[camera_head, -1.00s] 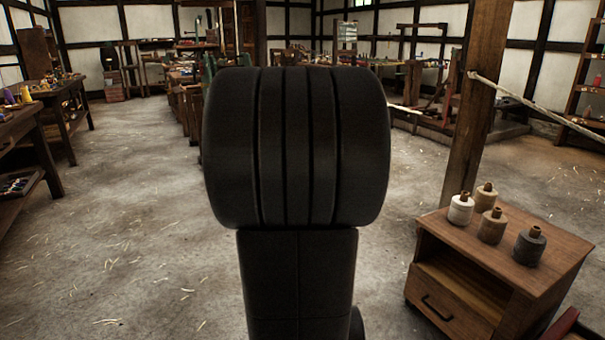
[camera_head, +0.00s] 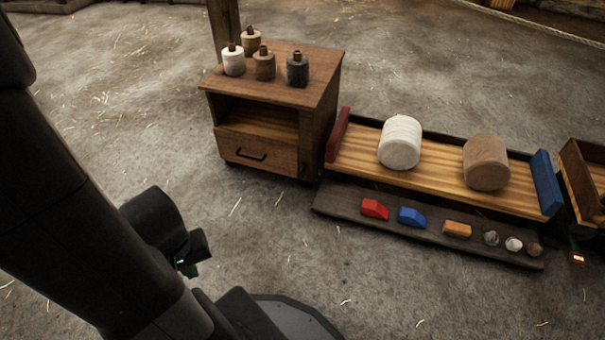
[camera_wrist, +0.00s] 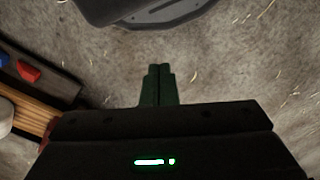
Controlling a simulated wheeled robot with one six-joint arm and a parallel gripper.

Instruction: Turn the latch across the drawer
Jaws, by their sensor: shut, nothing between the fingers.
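A small wooden cabinet (camera_head: 318,95) stands at the upper middle of the head view. Its drawer (camera_head: 228,147), with a dark bar handle (camera_head: 246,157), is in the lower front and looks shut. I cannot make out a latch across it. My gripper (camera_head: 190,270) is low at the left of the head view, in front of the cabinet and well apart from it. In the wrist view its fingers (camera_wrist: 158,68) are together, with nothing between them, over bare floor.
Several corked bottles (camera_head: 264,62) stand on the cabinet. To its right is a low slatted rack with a white roll (camera_head: 400,143) and a brown roll (camera_head: 486,162). A dark board (camera_head: 335,202) in front holds small coloured blocks. Floor between me and the cabinet is clear.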

